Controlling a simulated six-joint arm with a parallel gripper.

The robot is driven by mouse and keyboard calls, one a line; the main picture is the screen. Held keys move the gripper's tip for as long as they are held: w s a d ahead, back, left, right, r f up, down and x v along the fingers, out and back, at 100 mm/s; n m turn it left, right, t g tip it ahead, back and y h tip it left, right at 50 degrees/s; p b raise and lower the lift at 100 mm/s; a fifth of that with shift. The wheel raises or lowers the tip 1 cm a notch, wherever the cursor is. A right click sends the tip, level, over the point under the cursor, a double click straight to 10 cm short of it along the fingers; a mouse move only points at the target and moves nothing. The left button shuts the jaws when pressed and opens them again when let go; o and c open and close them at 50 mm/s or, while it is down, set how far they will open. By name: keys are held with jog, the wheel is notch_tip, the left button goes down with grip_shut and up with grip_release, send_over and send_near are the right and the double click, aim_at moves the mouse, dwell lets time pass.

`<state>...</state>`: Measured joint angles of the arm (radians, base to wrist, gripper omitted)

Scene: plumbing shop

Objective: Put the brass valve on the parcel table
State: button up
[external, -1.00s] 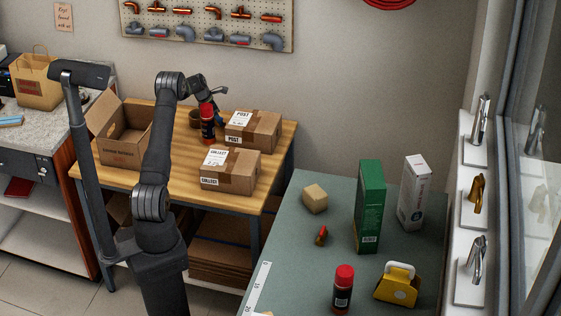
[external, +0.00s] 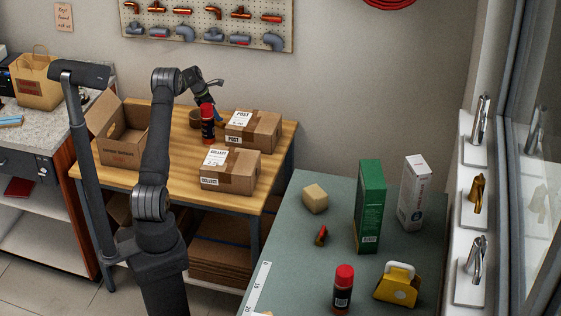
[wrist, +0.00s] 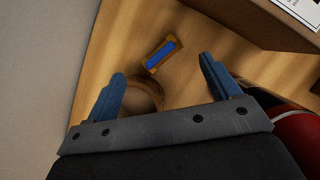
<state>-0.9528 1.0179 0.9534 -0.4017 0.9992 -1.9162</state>
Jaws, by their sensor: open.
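A small brass-coloured piece with a blue top (wrist: 162,53), which looks like the brass valve, lies on the wooden parcel table (external: 276,165) in the wrist view. My gripper (wrist: 162,70) is open and empty above the table, with the piece just beyond and between its blue fingertips, apart from them. In the external view my gripper (external: 216,108) is over the back of the table, behind the red-capped can, which partly hides it. A small red and brass-coloured piece (external: 321,236) lies on the green table; its shape is too small to be sure of.
On the parcel table are a red-capped can (external: 207,124), a brown round pot (wrist: 145,94) close to my left finger, two taped parcels (external: 230,171) and an open carton (external: 123,140). The green table (external: 290,265) holds boxes, a second can and a yellow case.

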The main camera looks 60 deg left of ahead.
jog(key=v, duration=0.7)
jog(key=shift+r, duration=0.35)
jog(key=shift+s, duration=0.15)
jog(key=x, duration=1.2)
jog(key=shift+f, duration=0.1)
jog(key=shift+r, duration=1.85)
